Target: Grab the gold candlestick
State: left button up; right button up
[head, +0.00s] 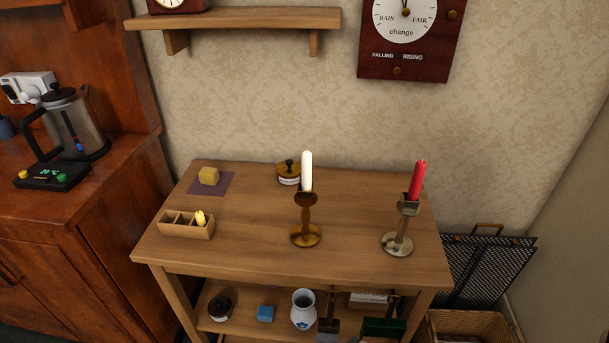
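A gold-brown candlestick (306,216) stands upright near the middle of the wooden table (248,255), holding a white candle (307,171). A second candlestick (400,228), greyer and duller with a brownish tint, stands near the table's right end and holds a red candle (417,181). Both have round bases, and nothing touches either one. Neither of my grippers shows in the head view.
A small wooden pot (289,175) sits behind the gold-brown candlestick. A divided wooden box (187,225) and a yellow block on a purple mat (224,184) are on the left. A wall shelf (240,18) is above. A blue-white vase (303,311) stands on the lower shelf.

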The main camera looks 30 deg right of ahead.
aim_at(306, 234)
jog(key=u, duration=1.3)
jog(key=i, duration=0.9)
jog(key=z, duration=2.4)
